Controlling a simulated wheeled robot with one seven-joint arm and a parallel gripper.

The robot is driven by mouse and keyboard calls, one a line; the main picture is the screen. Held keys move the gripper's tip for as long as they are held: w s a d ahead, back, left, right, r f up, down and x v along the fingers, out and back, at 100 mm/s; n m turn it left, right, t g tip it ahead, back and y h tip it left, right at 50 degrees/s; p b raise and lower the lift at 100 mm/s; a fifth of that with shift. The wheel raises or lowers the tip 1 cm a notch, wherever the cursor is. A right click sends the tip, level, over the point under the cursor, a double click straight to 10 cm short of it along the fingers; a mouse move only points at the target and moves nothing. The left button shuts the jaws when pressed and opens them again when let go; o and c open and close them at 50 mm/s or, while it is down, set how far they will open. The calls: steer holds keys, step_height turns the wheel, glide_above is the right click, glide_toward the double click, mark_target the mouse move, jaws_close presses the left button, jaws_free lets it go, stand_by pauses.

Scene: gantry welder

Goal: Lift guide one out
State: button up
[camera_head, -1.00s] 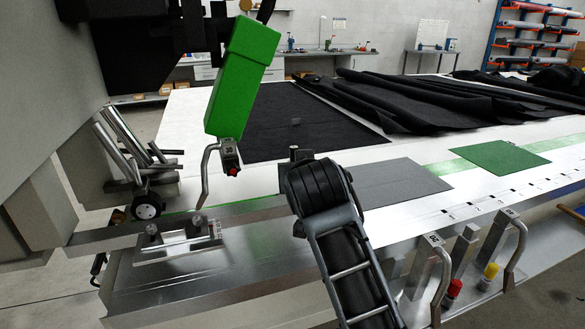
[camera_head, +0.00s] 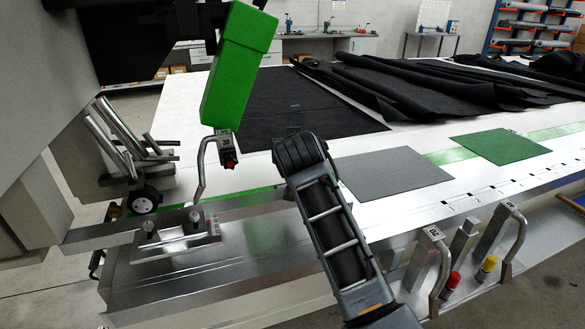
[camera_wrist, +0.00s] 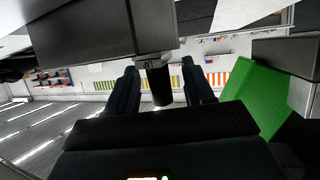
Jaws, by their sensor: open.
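In the head view, a bent metal guide (camera_head: 201,168) with a number tag that looks like 30 and a red knob hangs under a green block (camera_head: 240,65). Two similar guides stand at the table's front edge, one (camera_head: 437,270) beside a red cap, the other (camera_head: 516,240) beside a yellow cap. I cannot tell which is guide one. My gripper (camera_wrist: 159,70) shows in the wrist view with its fingers apart. A dark cylinder (camera_wrist: 160,86) appears between or beyond them, contact unclear. A green block (camera_wrist: 258,95) is at their right. I cannot make out the gripper in the head view.
A metal plate with two knobs (camera_head: 170,238) lies on the steel rail, left. Grey (camera_head: 390,170) and green (camera_head: 500,147) sheets lie flat on the white table. Folded black fabric (camera_head: 420,85) covers its far side. Dark machine parts (camera_wrist: 80,45) crowd the wrist view's upper left.

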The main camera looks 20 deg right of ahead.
jaws_close()
stand_by(0.4)
steer(key=shift+r, duration=0.1)
steer(key=shift+r+p, duration=0.4)
steer(key=shift+r, duration=0.15)
step_height(320, 180, up, 16)
steer(key=w+f+p, duration=0.1)
steer(key=w+p, duration=0.1)
steer(key=p, duration=0.2)
steer(key=s+f+v, duration=0.1)
steer(key=f+v, duration=0.2)
steer(key=v, duration=1.1)
steer(key=shift+s, duration=0.15)
steer(key=shift+a+f, duration=0.1)
